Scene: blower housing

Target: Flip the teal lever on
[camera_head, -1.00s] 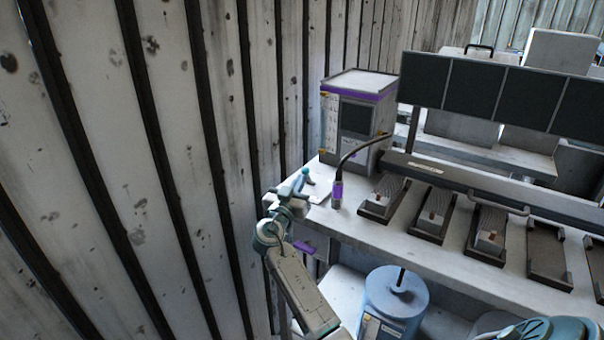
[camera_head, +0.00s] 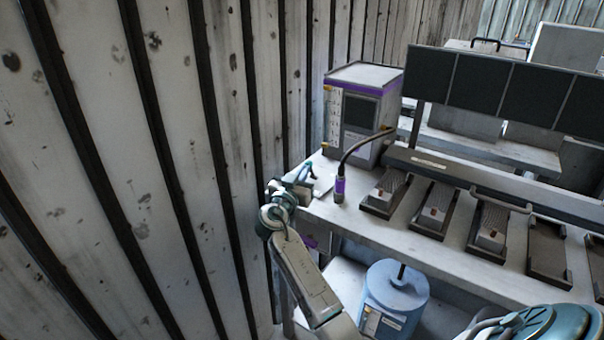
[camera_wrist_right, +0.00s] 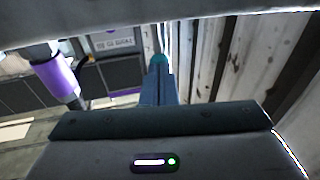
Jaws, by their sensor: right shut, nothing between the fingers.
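My right gripper (camera_head: 303,175) is at the left end of the workbench, close to the corrugated wall. Its shut blue-grey fingers (camera_wrist_right: 158,90) show end-on in the right wrist view, with nothing held between them. A small teal piece (camera_wrist_right: 158,60) shows at their far end; I cannot tell whether it is the lever or the fingertips. In the head view a small teal-blue part (camera_head: 312,174), which looks like the lever, is beside the fingers on a pale plate (camera_head: 323,186). The gripper partly hides it, so its position and any contact are unclear. My left gripper is out of view.
A purple-banded cabinet (camera_head: 362,112) stands behind. A dark cable ends in a purple-collared connector (camera_head: 339,190), close on the right; its purple collar (camera_wrist_right: 60,78) shows in the wrist view. Dark trays (camera_head: 432,212) line the bench. The corrugated wall (camera_head: 225,150) limits room leftward.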

